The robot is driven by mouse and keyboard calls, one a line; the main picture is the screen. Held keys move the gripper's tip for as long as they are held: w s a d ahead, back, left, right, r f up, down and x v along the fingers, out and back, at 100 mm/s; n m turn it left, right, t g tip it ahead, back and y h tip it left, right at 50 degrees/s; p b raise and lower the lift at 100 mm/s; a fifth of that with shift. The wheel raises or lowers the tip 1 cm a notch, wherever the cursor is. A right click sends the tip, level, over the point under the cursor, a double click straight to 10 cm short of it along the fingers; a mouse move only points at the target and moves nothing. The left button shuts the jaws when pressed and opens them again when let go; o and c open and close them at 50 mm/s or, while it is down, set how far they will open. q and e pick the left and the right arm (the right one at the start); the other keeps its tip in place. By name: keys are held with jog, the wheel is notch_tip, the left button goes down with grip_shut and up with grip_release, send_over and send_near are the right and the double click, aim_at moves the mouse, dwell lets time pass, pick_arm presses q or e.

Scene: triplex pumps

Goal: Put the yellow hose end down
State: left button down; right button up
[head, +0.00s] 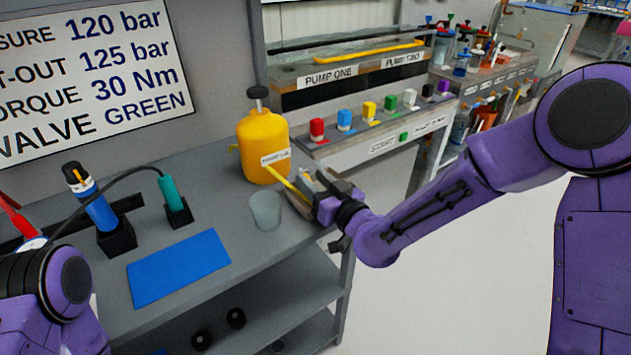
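A yellow can (263,143) with a black knob on top and a white label stands at the back right of the grey bench. A thin yellow hose (287,185) runs from the can down to the right. Its end reaches in between the fingers of my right gripper (312,193), which appear closed around it near the bench's right edge. The fingers hide the tip of the hose. My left arm shows at the bottom left, but its gripper is out of view.
A translucent cup (266,210) stands just left of my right gripper. A blue mat (178,267) lies bare on the bench. A blue tool (94,203) and a teal tool (173,197) stand in black holders. The pump panel (375,125) with coloured knobs is behind.

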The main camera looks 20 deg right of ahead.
jog(key=shift+s+d+f, duration=0.1)
jog(key=shift+d+f, duration=0.05)
jog(key=shift+f, duration=0.25)
jog(key=shift+r, duration=0.1)
jog(key=shift+r+p, duration=0.35)
jog(key=shift+p, duration=0.05)
jog(key=shift+s+d+r, duration=0.1)
jog(key=shift+s+d, duration=0.05)
jog(key=shift+s, duration=0.05)
jog(key=v, duration=0.4)
jog(key=shift+d, duration=0.1)
jog(key=p+v, duration=0.7)
jog(key=p, duration=0.1)
jog(key=shift+r+p, duration=0.3)
jog(key=shift+r, duration=0.05)
jog(key=shift+s, duration=0.15)
